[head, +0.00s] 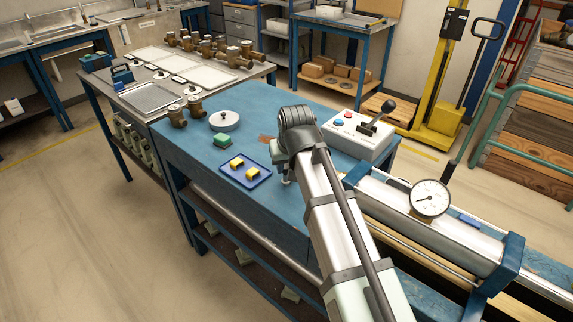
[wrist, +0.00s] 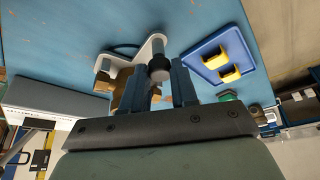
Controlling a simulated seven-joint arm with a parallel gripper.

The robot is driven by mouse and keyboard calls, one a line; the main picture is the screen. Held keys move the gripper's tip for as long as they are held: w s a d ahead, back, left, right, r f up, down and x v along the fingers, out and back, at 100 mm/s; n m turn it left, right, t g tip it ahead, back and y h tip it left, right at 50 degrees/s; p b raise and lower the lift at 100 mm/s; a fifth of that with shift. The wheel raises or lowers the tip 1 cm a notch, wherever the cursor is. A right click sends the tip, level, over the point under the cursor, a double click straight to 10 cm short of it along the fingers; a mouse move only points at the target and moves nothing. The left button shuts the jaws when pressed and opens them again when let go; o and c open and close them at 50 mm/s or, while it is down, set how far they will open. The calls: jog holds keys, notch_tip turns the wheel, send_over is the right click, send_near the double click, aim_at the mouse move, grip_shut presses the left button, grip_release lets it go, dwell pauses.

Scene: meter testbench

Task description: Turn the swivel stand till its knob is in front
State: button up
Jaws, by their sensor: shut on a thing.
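My gripper is shut on the knob. A brown part (wrist: 124,90) shows beside the left finger, partly hidden. In the head view my gripper (head: 287,176) is low over the blue bench, and my arm hides most of the stand.
A blue tray (head: 232,179) with two yellow blocks and a green block (head: 222,141) lie left of my gripper. A white round lidded piece (head: 224,121) and brass fittings (head: 178,117) stand behind. A control box with a lever (head: 356,134) stands right of my arm, near a dial gauge (head: 430,198).

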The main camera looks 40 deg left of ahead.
grip_shut()
jog(key=shift+a, duration=0.1)
jog(key=shift+s+a+m+t+h, duration=0.15)
jog(key=shift+a+m+t+h, duration=0.2)
jog(key=shift+a+m, duration=0.6)
jog(key=shift+d, duration=0.2)
jog(key=o, duration=0.8)
grip_release()
jog(key=shift+o, duration=0.2)
jog(key=v, duration=1.4)
